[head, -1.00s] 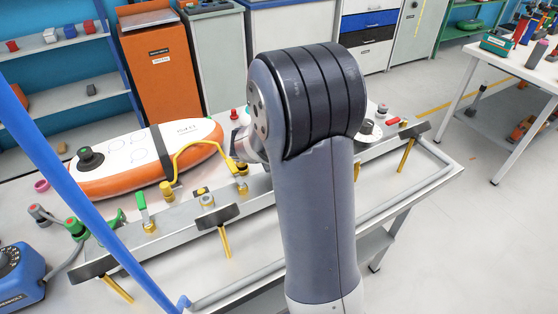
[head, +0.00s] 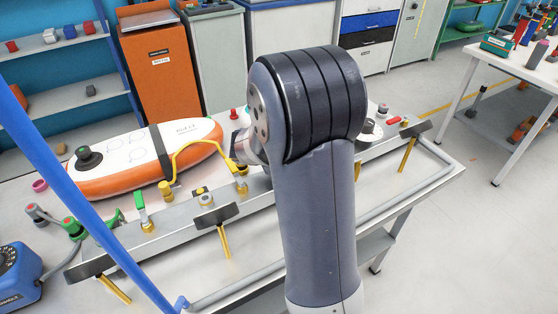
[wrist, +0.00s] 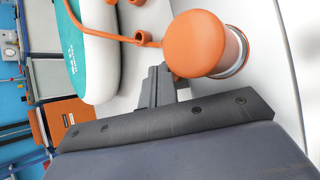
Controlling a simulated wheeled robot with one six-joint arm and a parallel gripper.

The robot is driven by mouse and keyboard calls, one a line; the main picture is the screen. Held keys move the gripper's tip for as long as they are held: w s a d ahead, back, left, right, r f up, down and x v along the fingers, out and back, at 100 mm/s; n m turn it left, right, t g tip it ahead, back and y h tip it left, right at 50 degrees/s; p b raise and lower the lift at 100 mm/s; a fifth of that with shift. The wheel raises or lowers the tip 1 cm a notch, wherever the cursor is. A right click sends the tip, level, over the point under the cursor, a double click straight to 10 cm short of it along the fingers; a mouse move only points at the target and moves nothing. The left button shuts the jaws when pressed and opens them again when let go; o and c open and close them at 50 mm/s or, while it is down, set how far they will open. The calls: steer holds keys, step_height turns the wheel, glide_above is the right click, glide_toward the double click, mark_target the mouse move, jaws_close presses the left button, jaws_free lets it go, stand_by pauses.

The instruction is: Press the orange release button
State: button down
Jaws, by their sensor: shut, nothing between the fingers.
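An orange round button (wrist: 197,45) with a domed cap shows large in the wrist view, on a pale collar. My gripper (wrist: 158,78) shows there as dark fingers held together, empty, just left of and below the button cap. I cannot tell whether the fingers touch the cap. In the head view my arm's thick grey links fill the middle and hide my gripper and this button.
A teal and white board (wrist: 92,50) lies beside an orange hose (wrist: 110,35) in the wrist view. In the head view an orange-edged white board (head: 140,155) lies on the bench (head: 400,195). A metal rail (head: 178,213) with valves runs along the front. A blue pole crosses the left side.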

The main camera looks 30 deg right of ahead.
steer(key=shift+f+b, duration=0.45)
steer(key=shift+f, duration=0.05)
steer(key=shift+r, duration=0.1)
stand_by(0.5)
steer(key=shift+r+p, duration=0.8)
steer(key=shift+r, duration=0.05)
steer(key=shift+r, duration=0.1)
steer(key=shift+r+p, duration=2.1)
steer(key=shift+r, duration=0.3)
